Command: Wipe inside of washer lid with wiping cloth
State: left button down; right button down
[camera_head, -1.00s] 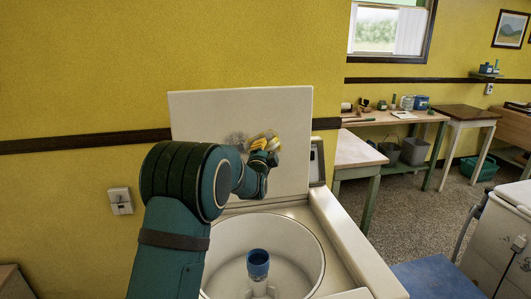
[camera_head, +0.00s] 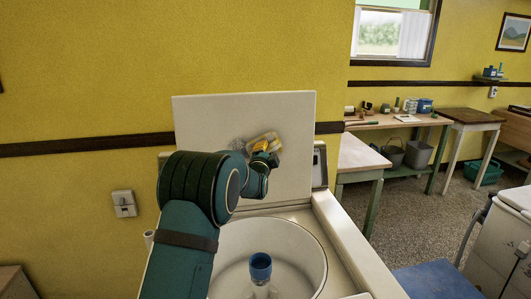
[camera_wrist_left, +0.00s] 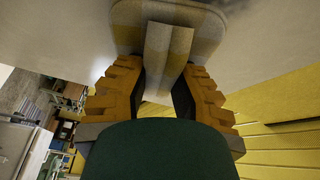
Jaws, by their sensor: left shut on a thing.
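The washer lid (camera_head: 205,120) stands open and upright behind the tub, its pale inner face toward me. A grey smudge (camera_head: 239,144) shows on it, just left of the cloth. My left gripper (camera_head: 262,149) is in front of the lid's middle, shut on the wiping cloth (camera_head: 270,136). In the left wrist view the pale checked cloth (camera_wrist_left: 170,40) is pinched between the orange fingers, and its broad end lies at or against the lid. Exact contact is hard to tell. My right gripper is not in view.
The open washer tub (camera_head: 225,262) with a blue-topped agitator (camera_head: 260,267) lies below the arm. A yellow wall with an outlet (camera_head: 123,203) is behind. Workbenches (camera_head: 360,155) stand at the right, and a blue surface (camera_head: 433,278) is at lower right.

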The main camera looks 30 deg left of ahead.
aim_at(227, 147)
pick_arm(q)
jog(key=shift+w+a, duration=0.6)
jog(key=shift+w, duration=0.15)
dwell(0.4)
jog(key=shift+s+a+f+b, duration=0.15)
jog(key=shift+s+a+b, duration=0.8)
jog(key=shift+a+b, duration=0.2)
jog(key=shift+s+a+b, duration=0.6)
jog(key=shift+s+a, duration=0.05)
jog(key=shift+a, duration=0.25)
jog(key=shift+s+a+b, duration=0.6)
jog(key=shift+a, duration=0.3)
jog(key=shift+s+a+b, duration=0.6)
jog(key=shift+s+a, duration=0.05)
jog(key=shift+a, duration=0.25)
jog(key=shift+s+a+b, duration=0.35)
jog(key=shift+s+a, duration=0.45)
jog(key=shift+a, duration=0.25)
jog(key=shift+s+a, duration=0.4)
jog(key=shift+a, duration=0.2)
jog(key=shift+d, duration=0.1)
jog(key=shift+w+d, duration=1.35)
jog(key=shift+d, duration=0.45)
jog(key=shift+w+d, duration=1.4)
jog(key=shift+d, duration=0.4)
jog(key=shift+w+d, duration=1.35)
jog(key=shift+d, duration=0.45)
